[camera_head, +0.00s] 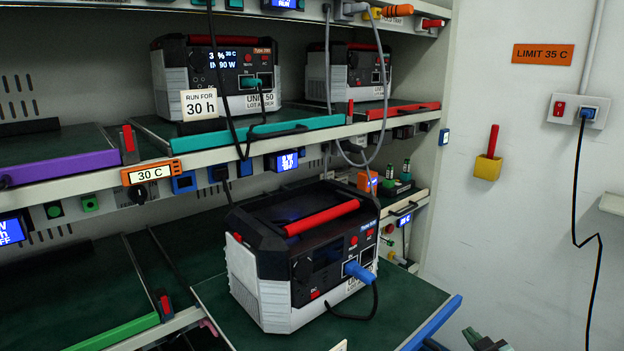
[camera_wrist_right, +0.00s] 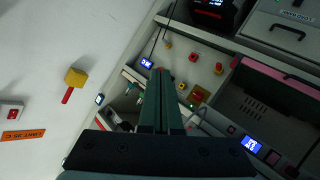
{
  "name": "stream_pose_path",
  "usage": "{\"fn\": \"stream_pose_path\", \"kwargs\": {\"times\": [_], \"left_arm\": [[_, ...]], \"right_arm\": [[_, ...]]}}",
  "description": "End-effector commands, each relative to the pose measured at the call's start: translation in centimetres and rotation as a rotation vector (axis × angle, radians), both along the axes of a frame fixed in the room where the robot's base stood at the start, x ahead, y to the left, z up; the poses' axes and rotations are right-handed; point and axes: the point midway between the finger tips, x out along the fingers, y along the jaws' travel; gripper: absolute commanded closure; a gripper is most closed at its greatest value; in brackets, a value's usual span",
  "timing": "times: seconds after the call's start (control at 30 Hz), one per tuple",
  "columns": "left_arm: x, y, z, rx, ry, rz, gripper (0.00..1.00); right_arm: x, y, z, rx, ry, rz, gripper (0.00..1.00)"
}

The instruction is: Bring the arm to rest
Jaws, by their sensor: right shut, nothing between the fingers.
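My right gripper (camera_head: 486,341) shows only as dark green fingertips at the bottom edge of the head view, right of the lower pulled-out tray. In the right wrist view its two long green fingers (camera_wrist_right: 161,103) lie together, shut and empty, pointing toward the rack. The rest of the right arm is hidden below the head view. My left gripper is not in view.
A power station (camera_head: 300,250) with a red handle and blue plug sits on the blue-edged tray (camera_head: 400,335). More units stand on the rack shelf (camera_head: 290,140). A yellow holder (camera_head: 487,167) and wall socket (camera_head: 579,111) are on the right wall.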

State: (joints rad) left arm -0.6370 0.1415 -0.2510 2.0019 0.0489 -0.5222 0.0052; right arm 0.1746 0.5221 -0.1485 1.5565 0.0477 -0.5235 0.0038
Motion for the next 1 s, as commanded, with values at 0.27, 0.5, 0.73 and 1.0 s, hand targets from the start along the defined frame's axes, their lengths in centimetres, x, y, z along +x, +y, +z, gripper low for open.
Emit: {"fn": "stream_pose_path", "kwargs": {"times": [0.27, 0.5, 0.73, 1.0], "left_arm": [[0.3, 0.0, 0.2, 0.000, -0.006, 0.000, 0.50], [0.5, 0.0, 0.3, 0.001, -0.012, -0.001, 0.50], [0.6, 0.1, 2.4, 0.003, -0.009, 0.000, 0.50], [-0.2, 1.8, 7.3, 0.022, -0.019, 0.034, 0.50]], "right_arm": [[-12.9, 13.2, -11.6, 0.217, 0.208, 0.125, 1.00], [-23.7, 21.0, -14.8, 0.406, 0.341, 0.145, 1.00], [-29.3, 24.0, -12.8, 0.509, 0.402, 0.118, 1.00], [-30.0, 22.3, -8.3, 0.495, 0.394, 0.083, 1.00]]}}
